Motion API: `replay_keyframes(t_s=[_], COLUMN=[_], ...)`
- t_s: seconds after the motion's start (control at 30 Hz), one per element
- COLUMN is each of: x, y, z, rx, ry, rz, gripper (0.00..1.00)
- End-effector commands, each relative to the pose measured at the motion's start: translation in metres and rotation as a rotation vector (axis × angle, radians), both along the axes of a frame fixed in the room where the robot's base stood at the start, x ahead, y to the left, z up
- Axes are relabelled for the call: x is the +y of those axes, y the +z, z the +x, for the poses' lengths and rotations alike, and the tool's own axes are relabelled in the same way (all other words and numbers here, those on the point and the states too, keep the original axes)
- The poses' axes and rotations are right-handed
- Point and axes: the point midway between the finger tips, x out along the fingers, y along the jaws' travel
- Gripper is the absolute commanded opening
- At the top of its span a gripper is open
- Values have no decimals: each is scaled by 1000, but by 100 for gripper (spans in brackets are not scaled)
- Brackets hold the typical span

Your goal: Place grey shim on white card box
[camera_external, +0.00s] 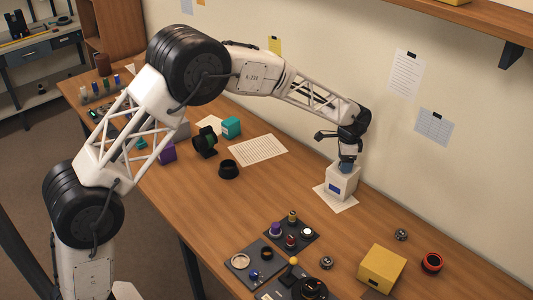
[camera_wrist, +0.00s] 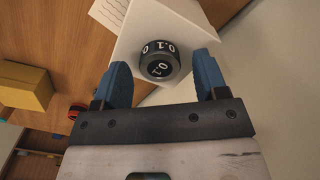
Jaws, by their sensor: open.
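The grey shim (camera_wrist: 160,68), a dark round piece marked 0.1, appears to rest on the top face of the white card box (camera_wrist: 180,18). My gripper (camera_wrist: 161,62) is open, with one blue finger on each side of the shim and gaps between. In the external view, the white card box (camera_external: 342,184) stands on a paper sheet on the bench. My gripper (camera_external: 346,167) is directly above it with its fingertips close to the top. I cannot make out the shim in that view.
A yellow box (camera_external: 381,268) and a red-black ring (camera_external: 432,262) lie to the right of the white box. Dark trays (camera_external: 255,263) with small parts are in front. A black ring (camera_external: 228,169) and a printed sheet (camera_external: 258,150) are to the left. The wall is close behind.

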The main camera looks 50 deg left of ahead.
Motion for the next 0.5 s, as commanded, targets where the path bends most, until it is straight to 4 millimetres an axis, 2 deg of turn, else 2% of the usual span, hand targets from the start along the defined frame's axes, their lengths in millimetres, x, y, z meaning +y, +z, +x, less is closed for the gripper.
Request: replay_keyframes(t_s=[0.27, 0.5], x=[0, 0], y=[34, 73], z=[0, 0], rx=[-3, -1], ry=[0, 0], rz=[0, 0], gripper=[66, 66])
